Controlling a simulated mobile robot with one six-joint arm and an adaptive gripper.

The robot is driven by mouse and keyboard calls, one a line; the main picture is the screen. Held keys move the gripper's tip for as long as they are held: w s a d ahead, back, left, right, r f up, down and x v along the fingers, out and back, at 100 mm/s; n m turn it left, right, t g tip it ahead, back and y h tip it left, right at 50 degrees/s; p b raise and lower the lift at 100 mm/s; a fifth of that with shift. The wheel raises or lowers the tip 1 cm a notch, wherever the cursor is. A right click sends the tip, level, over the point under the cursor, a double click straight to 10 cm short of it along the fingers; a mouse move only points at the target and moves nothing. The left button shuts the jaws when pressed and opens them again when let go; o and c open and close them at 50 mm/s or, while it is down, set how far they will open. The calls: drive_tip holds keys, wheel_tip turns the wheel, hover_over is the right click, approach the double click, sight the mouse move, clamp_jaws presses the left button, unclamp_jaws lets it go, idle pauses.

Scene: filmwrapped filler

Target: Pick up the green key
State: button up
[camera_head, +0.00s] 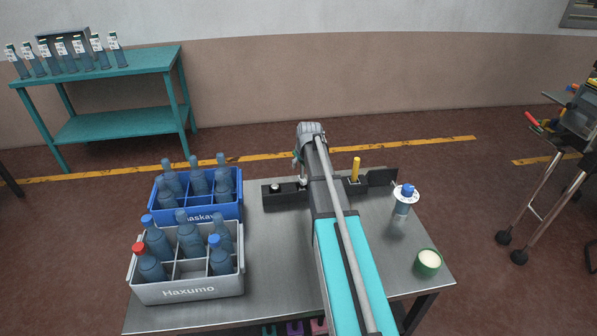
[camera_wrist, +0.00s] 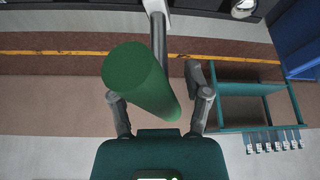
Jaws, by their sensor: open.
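The green key (camera_wrist: 137,80) is a plain green cylinder. In the wrist view its round end faces the camera and its body runs down to the right, between the two grey fingers. My gripper (camera_wrist: 160,95) is open around it, with a finger on each side; I cannot tell whether either touches it. A grey bar with a white end passes behind the key in that view. In the head view my arm hides the key and most of my gripper.
A black rack (camera_head: 381,178) on the metal table (camera_head: 285,260) holds a yellow key (camera_head: 355,168). A blue crate (camera_head: 215,213) and a grey crate (camera_head: 190,291) of bottles stand left.

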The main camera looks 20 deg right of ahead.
drive_tip(key=shift+c, duration=0.2)
clamp_jaws()
